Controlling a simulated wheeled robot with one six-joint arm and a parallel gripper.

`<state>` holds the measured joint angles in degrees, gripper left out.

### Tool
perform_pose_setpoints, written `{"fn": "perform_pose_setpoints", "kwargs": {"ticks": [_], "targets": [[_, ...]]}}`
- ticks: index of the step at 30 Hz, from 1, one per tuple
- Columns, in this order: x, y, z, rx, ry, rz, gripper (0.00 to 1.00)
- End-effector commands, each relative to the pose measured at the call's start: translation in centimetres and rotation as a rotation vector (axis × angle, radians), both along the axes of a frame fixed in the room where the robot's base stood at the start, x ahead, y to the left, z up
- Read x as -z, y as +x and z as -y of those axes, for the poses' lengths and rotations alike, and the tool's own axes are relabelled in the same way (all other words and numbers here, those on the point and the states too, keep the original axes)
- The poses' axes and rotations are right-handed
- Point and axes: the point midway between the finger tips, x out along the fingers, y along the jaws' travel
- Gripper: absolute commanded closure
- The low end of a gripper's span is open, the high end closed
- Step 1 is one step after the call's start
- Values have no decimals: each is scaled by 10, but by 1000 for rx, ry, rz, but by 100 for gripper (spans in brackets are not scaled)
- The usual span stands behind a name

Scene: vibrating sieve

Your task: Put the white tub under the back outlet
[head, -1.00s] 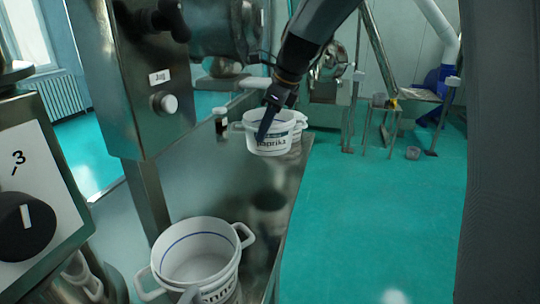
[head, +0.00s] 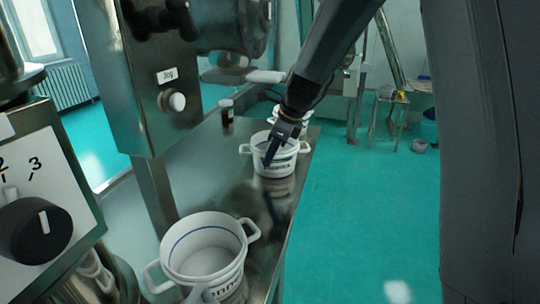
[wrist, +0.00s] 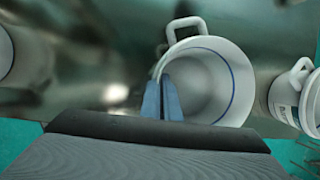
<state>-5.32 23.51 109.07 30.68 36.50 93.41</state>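My gripper (head: 270,160) is shut on the near wall of a white tub (head: 281,166) with two handles and a dark label. In the wrist view the two blue fingers (wrist: 161,100) straddle the rim of this tub (wrist: 232,62), which is upright, with a blue line inside. The tub is over the steel bench; I cannot tell whether it touches it. A second white tub (head: 303,118) stands partly hidden behind it. A third, larger-looking white tub (head: 215,222) stands nearest the camera, its label partly cut off.
The steel bench (head: 205,170) has its right edge close to the tubs, with green floor beyond. A machine housing with a knob (head: 172,101) rises at left. A small dark jar (head: 227,112) stands behind. A dial panel (head: 60,190) fills the left foreground.

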Motion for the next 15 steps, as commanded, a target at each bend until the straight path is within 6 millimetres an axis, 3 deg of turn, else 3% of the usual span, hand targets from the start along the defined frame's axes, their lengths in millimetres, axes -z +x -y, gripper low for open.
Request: {"fn": "perform_pose_setpoints", "kwargs": {"ticks": [7, 11, 15], "targets": [[2, 0, 0, 1, 0, 1, 100], [2, 0, 0, 1, 0, 1, 79], [2, 0, 0, 1, 0, 1, 79]]}}
